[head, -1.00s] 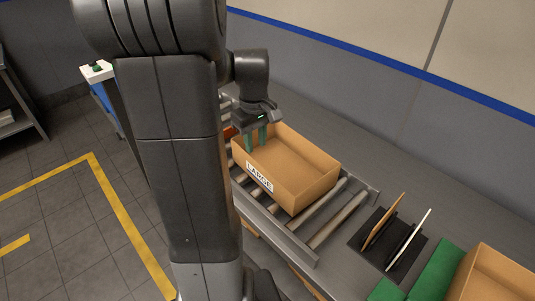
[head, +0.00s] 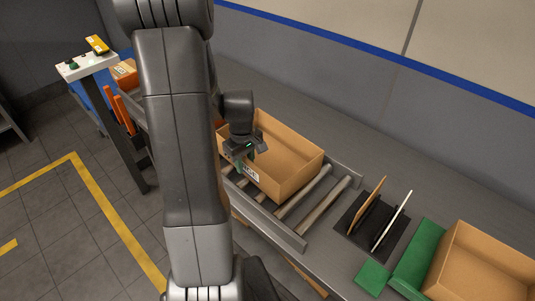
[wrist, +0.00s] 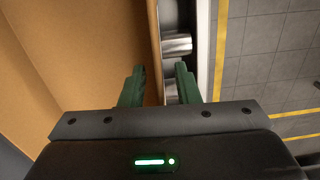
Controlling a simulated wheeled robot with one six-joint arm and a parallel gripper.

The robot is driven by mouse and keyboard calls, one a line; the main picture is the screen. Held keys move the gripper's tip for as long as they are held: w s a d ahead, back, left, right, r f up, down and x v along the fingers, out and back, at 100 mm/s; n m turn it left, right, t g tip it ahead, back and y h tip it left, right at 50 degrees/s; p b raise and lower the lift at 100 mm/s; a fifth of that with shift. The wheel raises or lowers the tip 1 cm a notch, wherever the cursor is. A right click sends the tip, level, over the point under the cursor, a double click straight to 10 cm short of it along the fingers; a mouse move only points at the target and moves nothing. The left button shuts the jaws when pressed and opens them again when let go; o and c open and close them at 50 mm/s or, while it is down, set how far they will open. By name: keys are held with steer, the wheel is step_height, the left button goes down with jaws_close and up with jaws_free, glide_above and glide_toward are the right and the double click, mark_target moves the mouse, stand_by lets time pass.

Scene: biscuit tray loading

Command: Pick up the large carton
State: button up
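The large carton (head: 290,150) is an open-topped brown box on the roller conveyor, with a white label (head: 252,177) on its front wall, partly hidden by my gripper. My gripper (head: 241,161) is at the carton's near left wall. In the wrist view, the green fingers of my gripper (wrist: 160,80) are apart. The carton's wall (wrist: 153,50) runs between them, with one finger on the inner side and the other outside. A gap shows beside the wall, so the fingers do not look closed on it. The carton's inside looks empty.
Bare rollers (head: 325,200) lie right of the carton. Farther right are a black rack (head: 352,222) with upright panels, a green mat (head: 415,262) and another open carton (head: 480,265). A small box (head: 124,73) and a white-topped control post (head: 85,65) stand at left.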

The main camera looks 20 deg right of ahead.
steer(key=shift+f, duration=0.7)
jaws_close()
